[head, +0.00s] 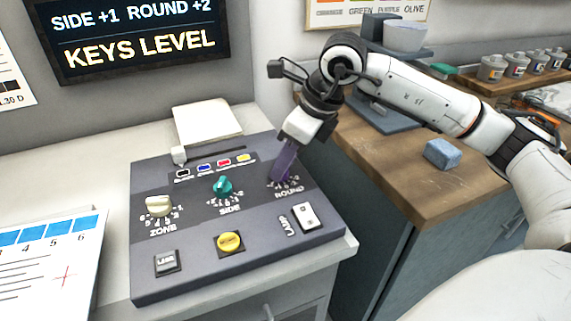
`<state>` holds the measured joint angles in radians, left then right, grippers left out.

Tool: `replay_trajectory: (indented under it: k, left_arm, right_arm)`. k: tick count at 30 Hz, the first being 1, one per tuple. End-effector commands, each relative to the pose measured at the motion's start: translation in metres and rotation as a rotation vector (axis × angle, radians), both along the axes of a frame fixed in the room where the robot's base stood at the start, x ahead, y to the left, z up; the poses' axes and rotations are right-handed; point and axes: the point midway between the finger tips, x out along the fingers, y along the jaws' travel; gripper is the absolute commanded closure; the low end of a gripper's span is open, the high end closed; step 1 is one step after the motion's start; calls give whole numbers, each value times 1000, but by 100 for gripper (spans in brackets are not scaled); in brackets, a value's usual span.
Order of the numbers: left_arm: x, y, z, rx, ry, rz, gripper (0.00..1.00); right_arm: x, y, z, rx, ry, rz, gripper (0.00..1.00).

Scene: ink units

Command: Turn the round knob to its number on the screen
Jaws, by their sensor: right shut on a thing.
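The dark control panel (184,222) sits on the light counter. Its ROUND dial (288,188) is at the right, with numbers around it. My right gripper (282,177) reaches down onto this dial and is shut on the round knob. The knob is mostly hidden by the purple-looking fingers, so I cannot read its setting. The screen (140,35) on the wall reads "SIDE +1 ROUND +2" and "KEYS LEVEL". My left gripper is not in view.
Left of the ROUND dial are the teal SIDE knob (222,187) and cream ZONE knob (158,206). A blue block (442,153) rests on the wooden counter.

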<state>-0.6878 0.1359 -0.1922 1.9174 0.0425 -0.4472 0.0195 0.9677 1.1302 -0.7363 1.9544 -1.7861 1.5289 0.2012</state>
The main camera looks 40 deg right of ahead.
Motion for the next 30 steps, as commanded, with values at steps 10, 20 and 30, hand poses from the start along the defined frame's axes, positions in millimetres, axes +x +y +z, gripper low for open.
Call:
replay_trajectory:
  k: [10,20,30]
  left_arm:
    - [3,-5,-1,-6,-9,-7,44]
    - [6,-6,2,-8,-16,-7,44]
    - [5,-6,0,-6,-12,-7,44]
  right_arm:
    - [0,1,1,-1,-2,-170,95]
    - [-1,2,1,0,0,-212,95]
    - [-1,2,1,0,0,-213,64]
